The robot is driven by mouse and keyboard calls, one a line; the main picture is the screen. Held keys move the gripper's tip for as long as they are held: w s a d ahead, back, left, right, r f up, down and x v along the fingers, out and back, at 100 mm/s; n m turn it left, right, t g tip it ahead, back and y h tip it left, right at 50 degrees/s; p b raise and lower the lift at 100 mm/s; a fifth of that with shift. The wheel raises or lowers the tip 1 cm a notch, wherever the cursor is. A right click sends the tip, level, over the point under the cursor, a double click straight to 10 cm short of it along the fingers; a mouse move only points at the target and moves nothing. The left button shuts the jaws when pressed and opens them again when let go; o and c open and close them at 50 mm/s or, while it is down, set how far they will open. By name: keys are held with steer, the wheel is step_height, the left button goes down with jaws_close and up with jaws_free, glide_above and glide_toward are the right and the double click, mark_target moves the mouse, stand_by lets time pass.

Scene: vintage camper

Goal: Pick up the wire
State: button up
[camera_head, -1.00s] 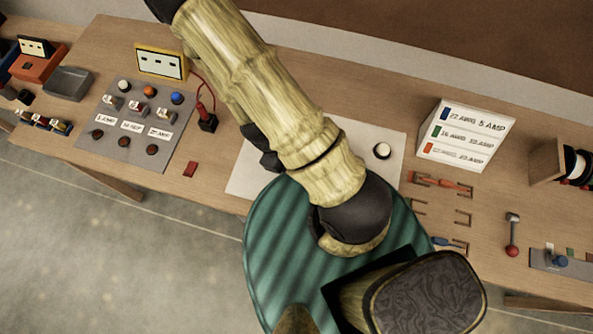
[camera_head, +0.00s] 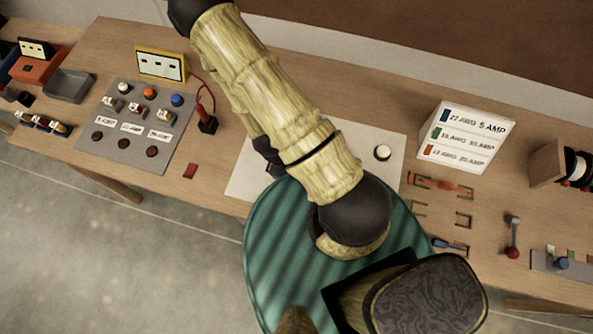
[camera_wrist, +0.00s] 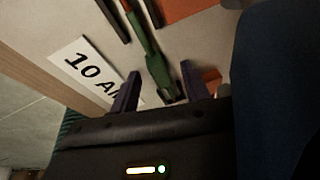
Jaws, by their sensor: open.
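In the wrist view, a green wire (camera_wrist: 146,48) with a dark end piece lies on a pale surface. It runs up from between my gripper's fingers. My gripper (camera_wrist: 160,72) is open, with one purple-grey finger on each side of the wire's near end; I cannot tell whether either touches it. In the head view, dark parts around my gripper show over the white mat (camera_head: 245,178), mostly hidden behind my arm. The green wire is hidden there. A red-orange wire (camera_head: 440,186) and a blue-ended wire (camera_head: 450,245) lie in holders on the right.
A "10 AMP" label (camera_wrist: 85,68) lies left of the fingers, near the wooden edge. An orange patch (camera_wrist: 190,8) is above. On the bench are a switch panel (camera_head: 130,150), a meter (camera_head: 160,65), a white sign (camera_head: 460,137) and a red-knobbed lever (camera_head: 512,240).

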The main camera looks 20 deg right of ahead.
stand_by(0.4)
jaws_close()
